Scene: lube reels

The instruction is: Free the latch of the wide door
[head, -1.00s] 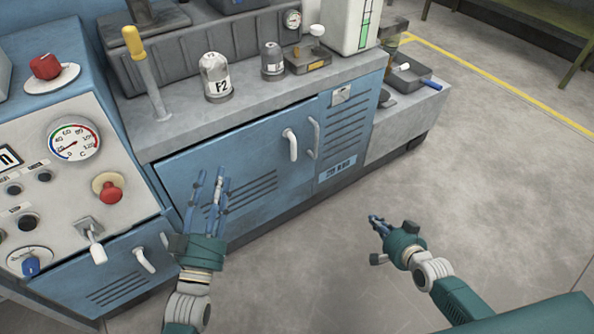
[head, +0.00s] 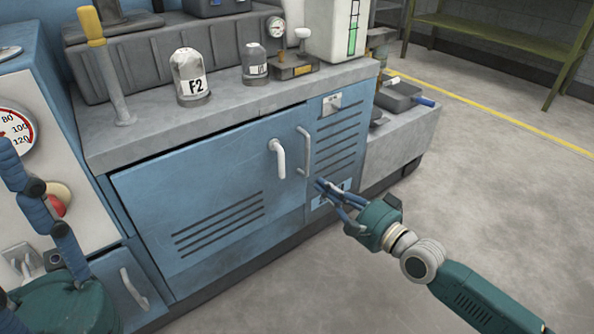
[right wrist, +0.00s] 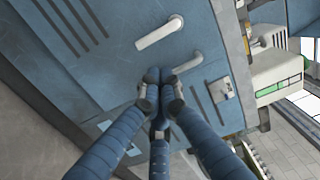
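The wide door (head: 215,190) is blue with slatted vents and looks shut in the head view. A white lever handle (head: 278,158), seemingly its latch, hangs down near the door's right edge. It also shows in the right wrist view (right wrist: 160,32). My right gripper (head: 326,190) is in front of the narrow panel, below and right of the lever and apart from it. In the right wrist view its fingertips (right wrist: 159,76) are drawn together with nothing seen between them. My left gripper (head: 35,190) is close to the camera at the left edge, partly cut off; its closure is unclear.
A grey bar handle (head: 303,152) stands just right of the lever, on the narrow vented panel (head: 338,135). The worktop (head: 190,135) above holds an F-2 bottle (head: 188,78) and other items. A control cabinet (head: 60,150) is at left. The floor (head: 480,200) at right is clear.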

